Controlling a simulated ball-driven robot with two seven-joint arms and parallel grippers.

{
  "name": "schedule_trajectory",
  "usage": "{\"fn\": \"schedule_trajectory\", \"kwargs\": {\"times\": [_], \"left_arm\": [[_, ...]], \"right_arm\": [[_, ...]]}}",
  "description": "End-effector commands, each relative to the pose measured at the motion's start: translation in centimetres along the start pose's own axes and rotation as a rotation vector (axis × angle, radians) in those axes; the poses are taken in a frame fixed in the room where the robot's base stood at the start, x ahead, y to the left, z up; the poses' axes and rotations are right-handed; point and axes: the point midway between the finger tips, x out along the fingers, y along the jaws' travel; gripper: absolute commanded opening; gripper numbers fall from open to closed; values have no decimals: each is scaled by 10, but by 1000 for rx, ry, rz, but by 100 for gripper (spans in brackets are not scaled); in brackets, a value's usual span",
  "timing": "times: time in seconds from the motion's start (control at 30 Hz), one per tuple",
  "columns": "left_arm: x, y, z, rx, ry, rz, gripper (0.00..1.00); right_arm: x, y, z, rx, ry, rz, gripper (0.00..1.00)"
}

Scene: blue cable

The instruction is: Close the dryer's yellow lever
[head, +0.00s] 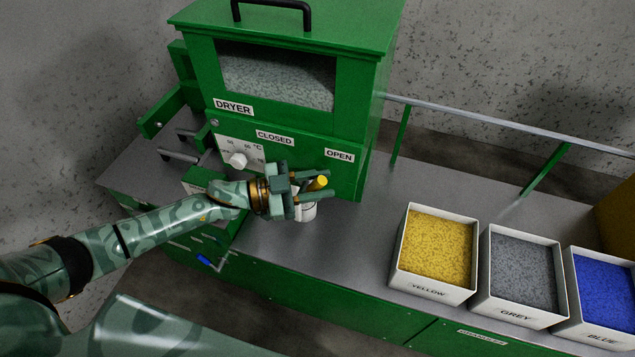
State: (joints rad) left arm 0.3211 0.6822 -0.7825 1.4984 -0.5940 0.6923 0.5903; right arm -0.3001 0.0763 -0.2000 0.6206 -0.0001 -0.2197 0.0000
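The green dryer (348,125) stands on the grey counter, with a window full of pale granules and the labels CLOSED on the left and OPEN on the right. The yellow lever's tip (319,183) shows below the OPEN label. My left gripper (322,188) is at the lever, its fingers apart on both sides of the yellow tip. I cannot tell whether they touch it. The rest of the lever is hidden behind the gripper. A white cup-like part (307,212) shows just below the gripper. My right gripper is not in view.
Bins of yellow (436,247), grey (520,270) and blue (607,290) granules stand on the counter at the right. A metal rail (500,122) runs along the back. A white dial (238,160) is left of my gripper. The counter between dryer and bins is clear.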

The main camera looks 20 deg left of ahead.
Motion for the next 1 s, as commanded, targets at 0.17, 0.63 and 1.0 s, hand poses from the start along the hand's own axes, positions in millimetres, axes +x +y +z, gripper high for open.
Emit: {"fn": "schedule_trajectory", "kwargs": {"times": [0.17,0.63,1.0], "left_arm": [[0,0,0,-1,0,0,7],[-5,-2,2,-38,57,-17,0],[-22,-12,2,-182,295,-87,0]], "right_arm": [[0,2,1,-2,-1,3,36],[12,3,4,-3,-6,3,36],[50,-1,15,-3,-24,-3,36]]}}
